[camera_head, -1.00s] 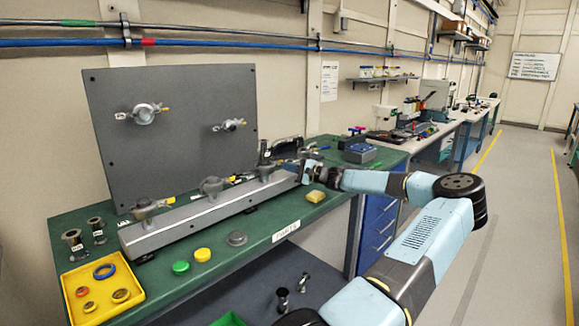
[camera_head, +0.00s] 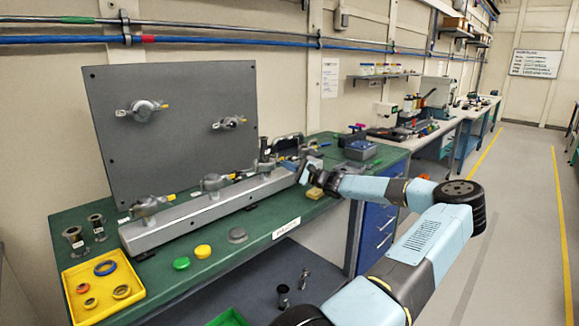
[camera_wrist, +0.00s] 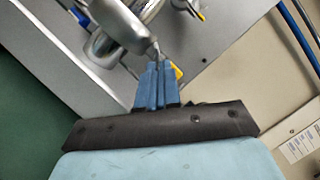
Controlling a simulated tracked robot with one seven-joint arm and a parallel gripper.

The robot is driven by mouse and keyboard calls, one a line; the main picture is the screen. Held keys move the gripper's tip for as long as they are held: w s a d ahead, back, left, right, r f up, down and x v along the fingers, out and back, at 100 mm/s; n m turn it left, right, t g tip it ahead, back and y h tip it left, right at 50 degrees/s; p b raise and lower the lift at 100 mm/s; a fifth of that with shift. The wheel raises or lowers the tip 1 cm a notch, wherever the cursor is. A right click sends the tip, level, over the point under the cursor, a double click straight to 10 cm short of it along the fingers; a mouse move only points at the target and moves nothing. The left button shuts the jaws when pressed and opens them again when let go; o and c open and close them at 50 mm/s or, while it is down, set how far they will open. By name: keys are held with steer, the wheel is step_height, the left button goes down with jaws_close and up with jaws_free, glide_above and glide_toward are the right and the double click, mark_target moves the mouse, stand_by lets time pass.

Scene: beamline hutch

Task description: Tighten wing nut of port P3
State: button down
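My gripper (camera_wrist: 157,72) has its two blue fingers close together in the wrist view. A thin grey metal tip, seemingly a wing of the wing nut (camera_wrist: 155,48), runs in between the fingertips. The rounded metal clamp (camera_wrist: 122,22) lies just beyond. In the head view my gripper (camera_head: 306,170) is at the far right end of the grey manifold (camera_head: 175,226). Its fingers and the nut are too small to tell there. Other clamped ports (camera_head: 148,205) and (camera_head: 213,183) sit along the manifold. Port labels are unreadable.
A grey upright panel (camera_head: 180,160) with two clamped fittings stands behind the manifold. A yellow tray (camera_head: 75,297) of rings, green (camera_head: 181,263) and yellow (camera_head: 202,252) caps and a grey disc (camera_head: 238,235) lie in front on the green bench (camera_head: 215,268).

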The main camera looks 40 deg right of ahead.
steer(key=shift+f, duration=0.2)
steer(key=c, duration=1.6)
jaws_free()
steer(key=shift+r, duration=0.1)
steer(key=v, duration=1.3)
steer(key=shift+s+d, duration=0.2)
steer(key=shift+s, duration=0.15)
